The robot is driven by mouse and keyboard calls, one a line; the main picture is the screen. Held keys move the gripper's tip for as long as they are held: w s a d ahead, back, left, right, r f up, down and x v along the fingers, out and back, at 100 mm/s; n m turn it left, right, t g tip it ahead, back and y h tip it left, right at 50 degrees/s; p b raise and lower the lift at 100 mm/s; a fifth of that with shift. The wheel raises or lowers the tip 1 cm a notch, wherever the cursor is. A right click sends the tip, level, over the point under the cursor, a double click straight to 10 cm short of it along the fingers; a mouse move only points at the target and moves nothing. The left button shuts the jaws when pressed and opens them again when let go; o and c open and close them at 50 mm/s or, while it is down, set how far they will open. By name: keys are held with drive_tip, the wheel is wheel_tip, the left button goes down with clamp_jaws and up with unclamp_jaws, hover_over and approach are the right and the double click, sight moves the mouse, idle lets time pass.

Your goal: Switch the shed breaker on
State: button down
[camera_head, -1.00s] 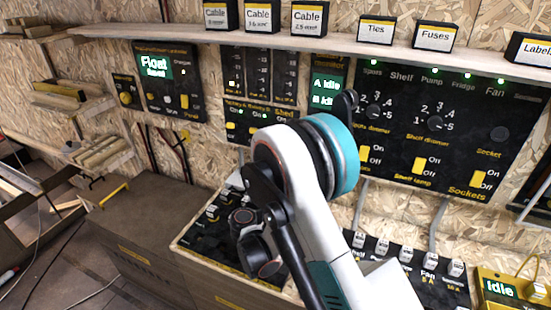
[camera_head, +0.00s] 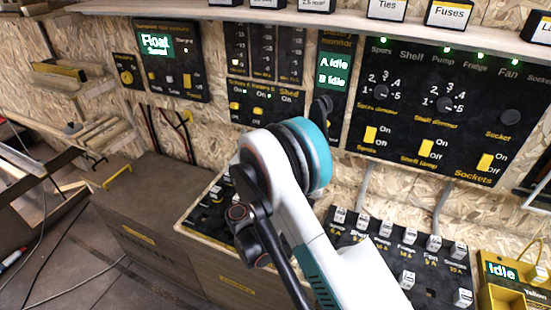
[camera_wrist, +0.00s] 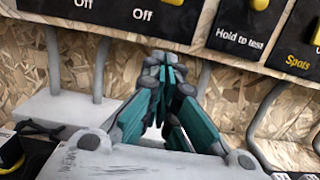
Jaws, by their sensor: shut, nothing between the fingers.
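The battery breaker panel (camera_head: 244,121) is on the wall in the head view, with a column marked Shed at its right end. Two yellow switches show in its other columns; the shed switch itself is hidden behind my arm there. In the wrist view the lower edge of this panel (camera_wrist: 110,17) shows two Off labels. A yellow switch tip (camera_wrist: 174,2) is cut off by the top edge, right of the labels, likely the shed one. My gripper (camera_wrist: 164,60) is shut and empty, its teal fingers together just below the panel edge. Contact is not visible.
The battery monitor panel (camera_head: 335,68) is just right, with a yellow button (camera_wrist: 260,4) marked Hold to test. A large shelf and socket panel (camera_head: 410,100) is farther right. Grey conduits (camera_wrist: 100,70) run below the panels. A bench with breaker rows (camera_head: 375,240) lies beneath.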

drive_tip(key=f+b+x, duration=0.1)
drive_tip(key=b+x, duration=0.1)
drive_tip(key=x, duration=0.6)
drive_tip(key=r, duration=0.1)
drive_tip(key=s+r, duration=0.1)
drive_tip(key=r, duration=0.2)
drive_tip(key=shift+s+a+r+b, duration=0.25)
drive_tip(key=shift+r+b, duration=0.05)
drive_tip(key=shift+b, duration=0.1)
drive_tip(key=shift+s+r, duration=0.1)
drive_tip(key=shift+r, duration=0.05)
drive_tip(key=shift+s+a+r+g+p, duration=0.1)
drive_tip(key=shift+r+g+p, duration=0.05)
drive_tip(key=shift+g+p, duration=0.3)
